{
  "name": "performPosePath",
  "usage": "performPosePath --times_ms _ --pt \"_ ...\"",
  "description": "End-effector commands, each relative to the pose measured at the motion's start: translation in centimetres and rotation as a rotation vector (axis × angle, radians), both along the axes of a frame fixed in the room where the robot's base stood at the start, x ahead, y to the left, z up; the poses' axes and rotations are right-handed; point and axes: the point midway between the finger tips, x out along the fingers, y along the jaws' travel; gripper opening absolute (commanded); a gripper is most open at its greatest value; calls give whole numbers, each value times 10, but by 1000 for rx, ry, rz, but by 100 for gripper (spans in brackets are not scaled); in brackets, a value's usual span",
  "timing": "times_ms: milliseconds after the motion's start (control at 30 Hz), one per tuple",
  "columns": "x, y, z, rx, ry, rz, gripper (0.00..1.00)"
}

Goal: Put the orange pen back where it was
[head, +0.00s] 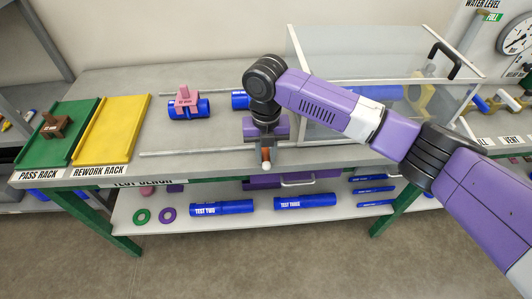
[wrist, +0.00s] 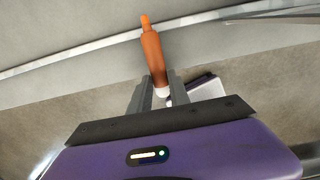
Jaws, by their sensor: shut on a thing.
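My gripper (head: 265,150) points down over the front edge of the test bench, in the middle of the head view. It is shut on the orange pen (head: 265,155). In the wrist view the orange pen (wrist: 153,58) stands out from between the two fingertips (wrist: 158,92) of my gripper. Its narrow orange end points away and its white end is down between the fingers. Most of the pen is hidden behind my gripper in the head view. I cannot tell whether it touches the bench.
The bench top (head: 120,85) carries a pink-clamped blue fitting (head: 188,105), a yellow rework rack (head: 112,130) and a green pass rack (head: 55,150). A clear-walled box (head: 350,50) stands at right behind my arm. Blue tubes (head: 222,208) and rings lie on the lower shelf. A thin rail (head: 195,150) runs along the bench front.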

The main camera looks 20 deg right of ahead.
Motion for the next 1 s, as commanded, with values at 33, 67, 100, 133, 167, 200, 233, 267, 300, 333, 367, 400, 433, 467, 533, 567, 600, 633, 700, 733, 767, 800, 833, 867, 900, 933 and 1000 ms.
performPosePath --times_ms 33,67,100,133,167,200,233,267,300,333,367,400,433,467,533,567,600,633,700,733,767,800,833,867,900,933,1000 --pt "0 0 -2 0 0 0 0" --pt "0 0 -3 0 1 0 0" --pt "0 0 -4 0 1 0 0" --pt "0 0 -5 0 0 0 0" --pt "0 0 -6 0 0 0 0" --pt "0 0 -7 0 0 0 0" --pt "0 0 -6 0 0 0 28" --pt "0 0 -5 0 0 0 34" --pt "0 0 -5 0 0 0 42" --pt "0 0 -5 0 0 0 44" --pt "0 0 -5 0 0 0 44" --pt "0 0 -5 0 0 0 44" --pt "0 0 -5 0 0 0 44" --pt "0 0 -5 0 0 0 44" --pt "0 0 -5 0 0 0 44" --pt "0 0 -5 0 0 0 44" --pt "0 0 -5 0 0 0 44" --pt "0 0 -4 0 -1 0 44" --pt "0 0 0 0 -1 0 44" --pt "1 0 3 -1 -2 0 44" --pt "1 -1 6 -2 -2 1 44" --pt "1 -1 11 -2 -3 1 44" --pt "1 0 13 -1 -3 1 44" --pt "1 0 17 0 -4 1 44" --pt "1 0 25 0 -3 1 44" --pt "1 0 31 1 -4 1 44" --pt "2 0 46 0 -5 0 44"
